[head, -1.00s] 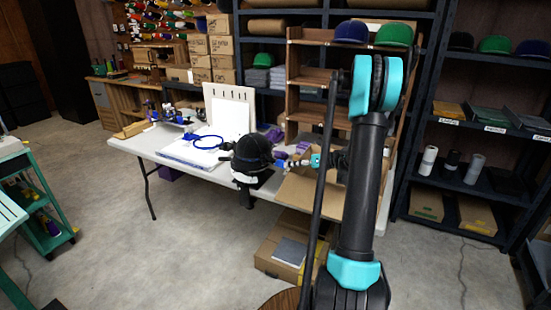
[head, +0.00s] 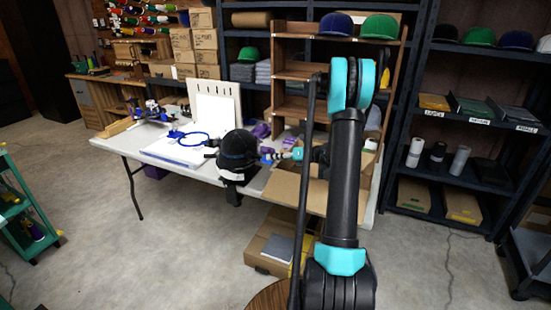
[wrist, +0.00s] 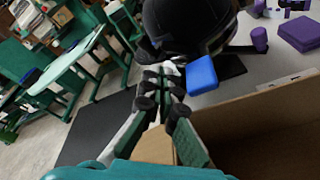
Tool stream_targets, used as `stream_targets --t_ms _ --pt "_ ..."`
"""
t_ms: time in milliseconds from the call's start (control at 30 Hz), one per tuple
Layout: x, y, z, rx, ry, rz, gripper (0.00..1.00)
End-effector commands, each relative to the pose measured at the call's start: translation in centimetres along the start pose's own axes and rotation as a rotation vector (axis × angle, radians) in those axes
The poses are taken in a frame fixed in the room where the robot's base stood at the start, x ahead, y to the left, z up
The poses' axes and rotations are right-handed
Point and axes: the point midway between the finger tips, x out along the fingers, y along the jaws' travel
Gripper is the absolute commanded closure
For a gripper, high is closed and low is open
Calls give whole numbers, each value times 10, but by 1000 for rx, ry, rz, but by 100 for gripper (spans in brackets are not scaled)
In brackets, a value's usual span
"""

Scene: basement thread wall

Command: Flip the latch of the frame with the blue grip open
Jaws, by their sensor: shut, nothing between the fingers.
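A black cap (head: 238,150) sits on a holder at the front edge of the white table. It fills the top middle of the wrist view (wrist: 185,22). A blue grip (wrist: 201,76) sticks out beside the cap in the wrist view, just right of my fingertips. It also shows small in the head view (head: 267,153). My gripper (wrist: 163,80) is shut and empty, its fingertips close under the cap's lower edge. Whether they touch anything I cannot tell. I cannot make out the latch clearly.
An open cardboard box (head: 296,188) stands at the table's right end, and its wall (wrist: 265,125) is close right of my gripper. Purple pieces (wrist: 300,32) lie behind. A lower box (head: 268,245) is on the floor. A wooden cubby shelf (head: 290,75) stands behind.

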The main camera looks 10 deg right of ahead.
Motion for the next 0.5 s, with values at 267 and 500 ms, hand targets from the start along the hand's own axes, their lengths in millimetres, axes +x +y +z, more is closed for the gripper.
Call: stream_targets --t_ms 267,500 --pt "46 0 0 -1 1 1 100" --pt "62 0 0 -1 0 -1 100"
